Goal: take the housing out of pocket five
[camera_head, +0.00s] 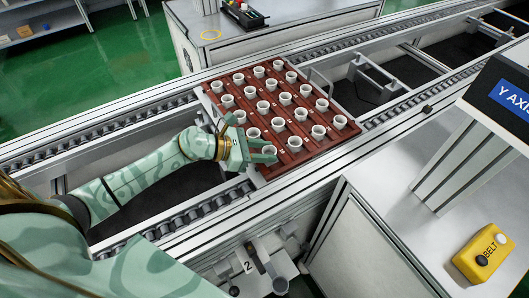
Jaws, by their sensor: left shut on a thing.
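A brown-red tray (316,152) on the conveyor holds rows of white cup-shaped housings, including one in the middle (279,124) and one at the near right (339,121). My left gripper (268,152) is at the tray's near-left corner. It is shut on a white housing (269,150), whose rim shows between the fingers. Whether this housing is still seated or slightly raised I cannot tell. The pocket numbers on the tray are too small to read surely. My right gripper is not in view.
Neighbouring housings stand close to my left gripper, one just behind it (253,133) and one to its right (294,144). Conveyor rails (330,172) run along both sides. A yellow BELT button box (484,252) sits on the right-hand bench.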

